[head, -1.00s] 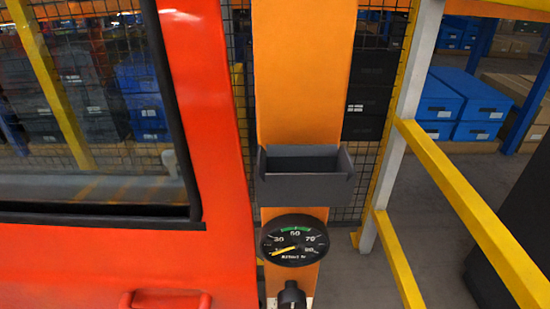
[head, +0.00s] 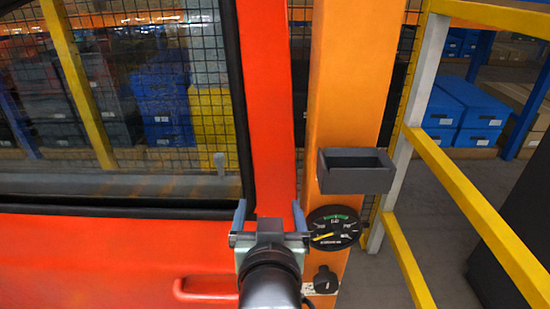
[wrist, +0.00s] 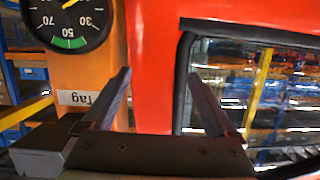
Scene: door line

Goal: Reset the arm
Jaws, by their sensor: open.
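My gripper (head: 269,211) is at the lower middle of the head view, with my arm coming up from the bottom edge. Its two blue-grey fingers are spread and nothing shows between them. It is in front of the right edge of the red door (head: 100,255), up and right of the red door handle (head: 207,287). In the wrist view my gripper (wrist: 160,76) is also open, with the red door between its fingers. I cannot tell how far the fingertips are from the door.
Right of the door stands an orange post (head: 340,85) with a dark tray (head: 355,180), a round gauge (head: 333,238) and a dark knob (head: 326,280), all close to my gripper's right side. Yellow railing (head: 470,205) is farther right. Blue boxes (head: 475,105) stand behind it.

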